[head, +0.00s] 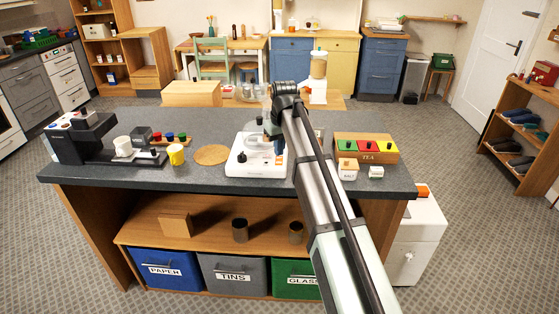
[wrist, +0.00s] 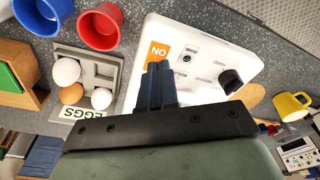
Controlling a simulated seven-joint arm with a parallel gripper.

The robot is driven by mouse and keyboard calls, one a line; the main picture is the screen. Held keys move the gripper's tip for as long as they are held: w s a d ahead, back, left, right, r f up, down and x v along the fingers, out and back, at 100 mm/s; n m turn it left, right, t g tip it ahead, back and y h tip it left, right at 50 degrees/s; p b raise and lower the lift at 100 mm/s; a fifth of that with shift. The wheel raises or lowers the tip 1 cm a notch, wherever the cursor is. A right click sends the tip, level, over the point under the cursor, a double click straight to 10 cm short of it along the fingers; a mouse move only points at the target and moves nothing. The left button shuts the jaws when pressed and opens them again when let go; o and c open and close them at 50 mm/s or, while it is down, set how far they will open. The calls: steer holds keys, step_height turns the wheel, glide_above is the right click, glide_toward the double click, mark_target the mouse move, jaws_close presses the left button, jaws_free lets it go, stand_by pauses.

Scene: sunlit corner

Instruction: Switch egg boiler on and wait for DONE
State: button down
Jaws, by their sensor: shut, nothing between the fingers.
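The egg boiler (head: 252,168) is a white, low unit on the grey counter, with a dark knob at its left front and an orange patch at its right. In the head view, my gripper (head: 270,130) is over the boiler, partly hidden by my arm.
A yellow mug (head: 176,154), a round wooden board (head: 211,154) and a tea box (head: 366,148) are on the counter.

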mark_target(279, 163)
steer(key=shift+r, duration=2.1)
